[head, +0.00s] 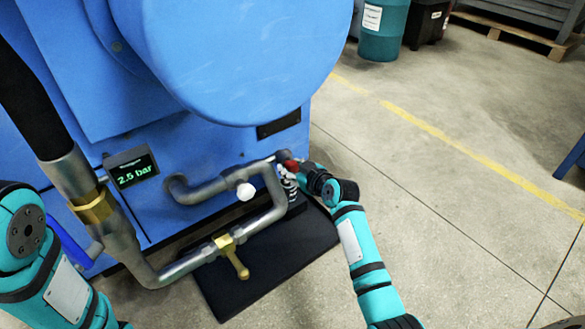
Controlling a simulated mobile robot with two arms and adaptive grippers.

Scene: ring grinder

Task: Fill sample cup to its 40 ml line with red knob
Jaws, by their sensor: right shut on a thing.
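The red knob (290,165) sits at the right end of the grey pipework (215,188) on the front of the blue machine. My right gripper (299,170) is shut on the red knob, its arm reaching up from the bottom right. A small striped white and dark object (288,186) stands just below the knob, partly hidden by my gripper and the pipe. It may be the sample cup, but its line and level are too small to read. My left arm is at the lower left edge, and its gripper is out of the picture.
A display (134,174) reads 2.5 bar. A black mat (270,275) lies below. A teal barrel (384,30) stands at the back.

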